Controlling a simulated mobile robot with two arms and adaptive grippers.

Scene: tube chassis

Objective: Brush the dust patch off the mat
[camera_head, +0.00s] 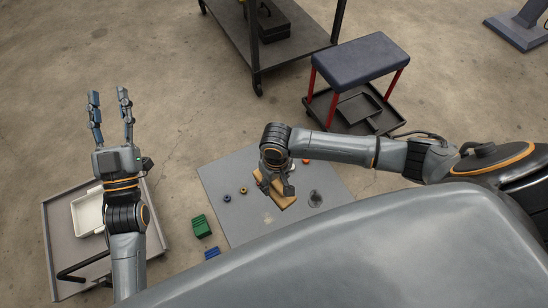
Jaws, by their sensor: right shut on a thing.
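The grey mat (222,172) lies on the floor in the middle of the head view. A tan wooden block, apparently the brush (283,201), is on or just above the mat. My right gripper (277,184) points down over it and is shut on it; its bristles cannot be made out. A faint pale smudge, which may be the dust patch (268,218), lies on the mat below and left of the block. My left gripper (110,97) is open and empty, fingers pointing up the picture, well left of the mat.
A dark round thing (315,198) and small blue (227,198), yellow (243,190) and orange (306,161) pieces lie on the mat. Green (201,226) and blue (212,253) blocks lie at its left edge. A cart with a white tray (88,214) stands left; a red-legged stool (360,58) stands behind.

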